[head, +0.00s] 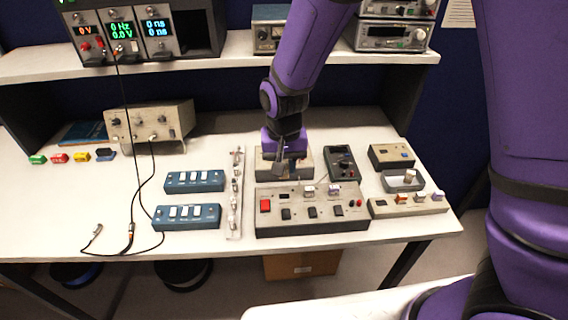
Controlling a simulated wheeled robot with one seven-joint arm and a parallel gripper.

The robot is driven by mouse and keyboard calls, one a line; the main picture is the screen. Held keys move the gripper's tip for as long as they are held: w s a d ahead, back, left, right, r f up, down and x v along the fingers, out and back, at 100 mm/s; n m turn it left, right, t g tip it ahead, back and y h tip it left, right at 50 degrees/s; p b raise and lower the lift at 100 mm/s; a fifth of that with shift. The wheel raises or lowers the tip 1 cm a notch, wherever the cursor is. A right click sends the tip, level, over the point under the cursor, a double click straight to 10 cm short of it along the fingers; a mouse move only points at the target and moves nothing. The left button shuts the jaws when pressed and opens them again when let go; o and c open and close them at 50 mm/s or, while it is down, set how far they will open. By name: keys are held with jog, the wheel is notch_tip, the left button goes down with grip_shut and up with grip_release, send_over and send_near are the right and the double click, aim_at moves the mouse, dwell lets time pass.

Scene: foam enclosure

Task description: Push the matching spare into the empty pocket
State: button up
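A grey panel box (300,226) lies at the front middle of the bench. Its sloping face carries a red rocker (265,205), several dark rockers or openings (311,212) and light pieces near its upper edge (309,190). I cannot tell which dark spot is an empty pocket. A small grey tray (392,187) at the right holds a whitish piece (410,176), which may be a spare. My gripper (284,168) points down over a beige box (262,172) behind the panel. Its fingertips are small and dark, and I cannot see whether they hold anything.
Blue switch boxes (194,181) and a strip of fittings (234,205) stand left of the panel. A dark meter (342,163), a beige box (391,154) and a long box with coloured knobs (408,206) stand right. Cables (131,228) lie left; the bench's far left front is clear.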

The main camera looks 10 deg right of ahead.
aim_at(284, 178)
jog(key=shift+f, duration=2.9)
jog(key=shift+f, duration=1.55)
jog(key=o, duration=1)
jog(key=shift+r, duration=0.15)
notch_tip(284, 178, up, 10)
jog(key=shift+f, duration=0.2)
jog(key=shift+r, duration=0.45)
